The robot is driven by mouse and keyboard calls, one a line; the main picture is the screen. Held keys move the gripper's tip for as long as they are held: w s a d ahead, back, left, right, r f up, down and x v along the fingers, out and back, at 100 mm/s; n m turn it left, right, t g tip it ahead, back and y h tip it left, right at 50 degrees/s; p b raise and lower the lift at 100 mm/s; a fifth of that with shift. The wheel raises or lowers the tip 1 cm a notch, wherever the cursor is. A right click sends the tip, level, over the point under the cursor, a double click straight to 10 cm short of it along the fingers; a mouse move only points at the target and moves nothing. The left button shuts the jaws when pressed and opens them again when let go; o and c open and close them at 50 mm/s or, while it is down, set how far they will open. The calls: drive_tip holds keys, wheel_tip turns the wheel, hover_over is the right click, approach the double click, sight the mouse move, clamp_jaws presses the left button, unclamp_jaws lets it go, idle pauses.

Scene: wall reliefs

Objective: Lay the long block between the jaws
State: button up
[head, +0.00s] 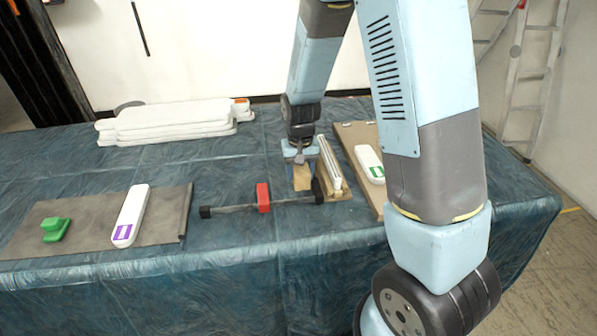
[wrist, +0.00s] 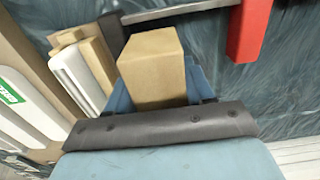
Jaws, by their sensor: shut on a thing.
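My gripper (head: 300,160) points down at the middle of the table and is shut on a tan block (head: 302,178). In the wrist view the block (wrist: 150,68) shows end-on between the blue fingers, so its full length is hidden. A bar clamp lies in front of it: a grey bar with a red jaw (head: 263,197), a black left end (head: 206,212) and a black right end (head: 318,190). The block is just behind the bar's right part, near the black end; I cannot tell whether they touch. The red jaw also shows in the wrist view (wrist: 249,30).
A wooden piece with a white strip (head: 331,167) stands close right of my gripper. Beyond it, a board holds a white green-labelled bar (head: 369,163). At left, a mat (head: 85,218) carries a green piece (head: 55,229) and a purple-labelled white bar (head: 131,215). White slabs (head: 172,119) lie behind.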

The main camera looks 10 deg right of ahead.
drive_tip(key=shift+f, duration=0.8)
drive_tip(key=o, duration=1.2)
wheel_tip(320, 180, up, 14)
drive_tip(key=shift+d, duration=0.1)
drive_tip(key=s+d+r+t, duration=0.1)
drive_tip(key=s+d+r, duration=0.2)
drive_tip(key=s+r, duration=0.3)
drive_tip(key=s+d+r+t, duration=0.2)
drive_tip(key=s+d+r, duration=0.2)
drive_tip(key=s+r, duration=0.2)
drive_tip(key=s+d+r+t, duration=0.2)
drive_tip(key=s+d+r, duration=0.2)
drive_tip(key=s+r, duration=0.2)
drive_tip(key=shift+s+d+r, duration=0.1)
drive_tip(key=shift+s+r, duration=0.1)
drive_tip(key=shift+s, duration=0.35)
drive_tip(key=shift+s+d+r, duration=0.1)
drive_tip(key=shift+s+r, duration=0.05)
drive_tip(key=shift+s, duration=0.35)
drive_tip(key=shift+s+d+r+t, duration=0.15)
drive_tip(key=shift+s+t, duration=0.15)
drive_tip(key=shift+s, duration=0.35)
drive_tip(key=shift+c, duration=0.2)
